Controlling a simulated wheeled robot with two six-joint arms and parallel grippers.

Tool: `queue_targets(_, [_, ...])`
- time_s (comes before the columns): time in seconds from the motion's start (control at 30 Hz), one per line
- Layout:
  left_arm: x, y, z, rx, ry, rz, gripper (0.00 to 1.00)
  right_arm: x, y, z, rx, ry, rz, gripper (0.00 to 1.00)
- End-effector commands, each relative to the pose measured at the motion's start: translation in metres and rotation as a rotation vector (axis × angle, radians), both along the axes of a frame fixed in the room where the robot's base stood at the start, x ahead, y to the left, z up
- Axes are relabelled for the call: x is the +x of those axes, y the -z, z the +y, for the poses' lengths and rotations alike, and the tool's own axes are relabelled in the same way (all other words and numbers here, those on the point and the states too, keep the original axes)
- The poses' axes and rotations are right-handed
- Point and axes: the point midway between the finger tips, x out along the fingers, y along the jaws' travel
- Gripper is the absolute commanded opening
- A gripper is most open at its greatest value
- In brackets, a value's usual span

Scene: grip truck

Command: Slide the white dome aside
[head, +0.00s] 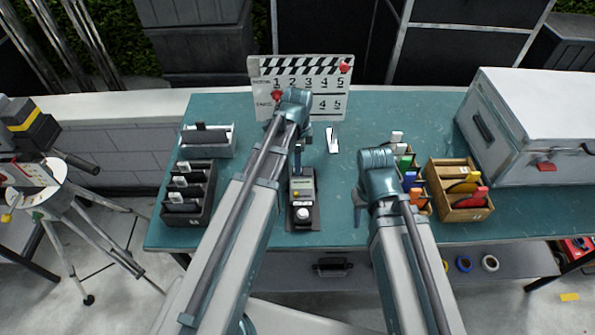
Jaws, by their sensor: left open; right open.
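The white dome (302,213) sits at the near end of a small grey meter (302,184) with a pale display, which rests on a dark base on the green table. My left arm reaches in over the table just left of the meter. My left gripper (298,148) is open and points down near the meter's far end, apart from the dome and partly hidden by its own arm. My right gripper (362,197) is open, low to the right of the meter, and mostly hidden by its wrist. Neither gripper touches the dome.
A clapperboard (328,101) stands at the back. A black rack (189,196) and grey tray (207,149) are at left. A wooden box (449,198) with coloured items and a large silver case (535,115) are at right. Some table around the meter is clear.

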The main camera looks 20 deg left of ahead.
Motion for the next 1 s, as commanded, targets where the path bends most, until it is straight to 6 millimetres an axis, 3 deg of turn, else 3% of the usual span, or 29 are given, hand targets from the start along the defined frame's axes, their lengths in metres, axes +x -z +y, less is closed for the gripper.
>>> queue_targets(0.03, [0.0000,0.0118,0.0000,0.000,0.000,0.000,0.61,0.0000,0.0118,0.0000,0.000,0.000,0.000,0.49])
queue_targets(0.1, [0.0000,0.0165,0.0000,0.000,0.000,0.000,0.61,0.0000,0.0165,0.0000,0.000,0.000,0.000,0.49])
queue_targets(0.47, [0.0000,0.0185,0.0001,0.000,0.000,0.000,0.61,0.0000,0.0184,0.0000,0.000,0.000,0.000,0.49])
queue_targets(0.8, [0.0001,0.0185,0.0000,0.000,0.000,0.000,0.03,0.0000,0.0185,0.0000,0.000,0.000,0.000,0.49])
queue_targets(1.0, [0.0001,0.0185,0.0000,0.000,0.000,0.000,0.00,0.0000,0.0185,0.0000,0.000,0.000,0.000,0.49])
